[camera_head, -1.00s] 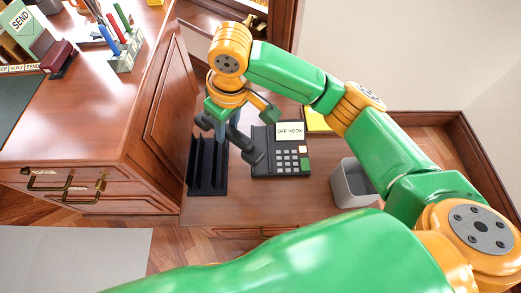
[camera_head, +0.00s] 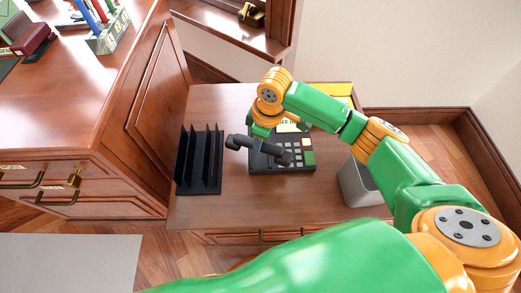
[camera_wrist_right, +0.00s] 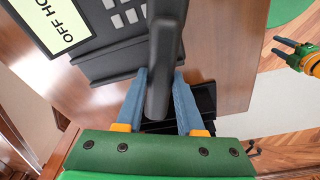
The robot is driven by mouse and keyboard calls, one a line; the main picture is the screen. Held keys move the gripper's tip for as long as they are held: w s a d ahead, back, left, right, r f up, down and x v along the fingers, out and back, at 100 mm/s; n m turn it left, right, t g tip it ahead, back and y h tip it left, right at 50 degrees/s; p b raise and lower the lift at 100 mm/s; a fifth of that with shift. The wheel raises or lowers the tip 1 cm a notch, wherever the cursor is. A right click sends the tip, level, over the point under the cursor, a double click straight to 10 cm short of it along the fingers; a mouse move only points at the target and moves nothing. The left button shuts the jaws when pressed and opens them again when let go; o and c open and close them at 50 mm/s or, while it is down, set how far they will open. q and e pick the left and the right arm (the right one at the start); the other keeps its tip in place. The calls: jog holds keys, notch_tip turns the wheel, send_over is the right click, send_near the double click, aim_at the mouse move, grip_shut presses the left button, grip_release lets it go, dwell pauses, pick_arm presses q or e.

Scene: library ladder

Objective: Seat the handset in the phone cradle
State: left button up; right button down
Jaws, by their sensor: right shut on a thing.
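The dark grey handset (camera_head: 239,142) is held in my right gripper (camera_head: 262,137), over the left side of the phone. In the right wrist view the handset (camera_wrist_right: 165,65) stands between the two blue fingers of this gripper (camera_wrist_right: 159,80). The phone base with its cradle (camera_head: 296,166) lies on the low desk, with a keypad and a screen partly hidden by my arm. The right wrist view shows part of the phone (camera_wrist_right: 105,62) and its "OFF HO…" screen. Whether the handset touches the cradle cannot be told. My left gripper (camera_wrist_right: 281,47) appears empty, its fingers apart, at the wrist view's right.
A black slotted rack (camera_head: 198,165) stands left of the phone. A grey bin (camera_head: 357,185) stands at the desk's right, and a yellow item (camera_head: 335,89) lies behind the phone. The wooden cabinet (camera_head: 150,110) rises on the left. Bare desk (camera_head: 225,205) lies in front.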

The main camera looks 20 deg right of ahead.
aim_at(267, 145)
jog(key=f, duration=0.2)
jog(key=f+b, duration=0.1)
jog(key=shift+d+f, duration=0.25)
jog(key=shift+f, duration=0.05)
pick_arm(q)
jog(key=shift+w+a+f, duration=0.5)
jog(key=shift+w+a, duration=0.1)
jog(key=shift+a, duration=0.15)
pick_arm(e)
jog(key=c, duration=0.5)
grip_release()
pick_arm(q)
jog(key=shift+d, duration=0.2)
pick_arm(e)
jog(key=r+p, duration=0.1)
jog(key=r, duration=0.2)
jog(key=r+p, duration=0.1)
jog(key=r, duration=0.3)
jog(key=s+d+r+p, duration=0.1)
jog(key=r, duration=0.3)
jog(key=shift+d+r+p, duration=0.1)
jog(key=shift+r+p, duration=0.05)
jog(key=shift+p, duration=0.15)
jog(key=shift+r, duration=0.4)
pick_arm(q)
jog(key=r, duration=0.1)
jog(key=s+d+r, duration=0.1)
jog(key=r, duration=0.1)
jog(key=shift+s+d+r, duration=0.15)
jog(key=shift+d+r, duration=0.05)
